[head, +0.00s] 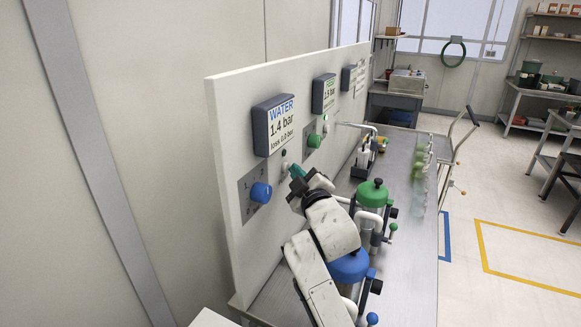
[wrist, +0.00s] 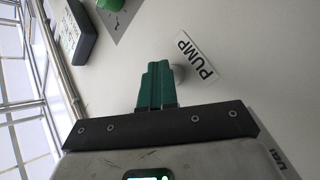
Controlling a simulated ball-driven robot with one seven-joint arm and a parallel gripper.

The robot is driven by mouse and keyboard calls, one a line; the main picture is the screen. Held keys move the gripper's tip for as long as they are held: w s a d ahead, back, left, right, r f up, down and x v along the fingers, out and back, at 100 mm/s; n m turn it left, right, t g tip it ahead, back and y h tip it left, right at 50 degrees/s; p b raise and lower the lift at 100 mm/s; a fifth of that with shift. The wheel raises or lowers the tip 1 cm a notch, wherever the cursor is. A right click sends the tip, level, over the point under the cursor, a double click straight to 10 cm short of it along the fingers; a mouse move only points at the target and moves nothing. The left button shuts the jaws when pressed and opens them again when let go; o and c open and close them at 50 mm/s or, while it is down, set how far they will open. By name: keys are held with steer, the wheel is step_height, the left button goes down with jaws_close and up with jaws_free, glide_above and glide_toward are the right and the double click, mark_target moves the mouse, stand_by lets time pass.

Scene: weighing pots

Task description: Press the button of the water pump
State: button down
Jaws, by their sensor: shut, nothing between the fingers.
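The white panel (head: 240,110) carries the water display (head: 274,126), which reads 1.4 bar. A blue knob (head: 261,192) sits below it on a grey plate. In the wrist view a PUMP label (wrist: 196,58) is on the panel, beside a small grey round button (wrist: 180,74) partly hidden behind my fingers. My gripper (head: 295,171) has its green fingers shut and empty, pointing at the panel to the right of the blue knob. In the wrist view the fingertips (wrist: 154,68) are right by the button; I cannot tell whether they touch it.
Farther along the panel are a green knob (head: 314,141) and a second display (head: 324,93). A blue-lidded pot (head: 349,266) and a green-lidded pot (head: 372,193) stand on the metal bench (head: 415,255), close beside my arm. The floor right of the bench is open.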

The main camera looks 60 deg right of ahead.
steer(key=shift+a, duration=0.1)
steer(key=s+d+p, duration=0.1)
steer(key=s+p, duration=0.3)
steer(key=s, duration=0.2)
stand_by(0.5)
stand_by(0.4)
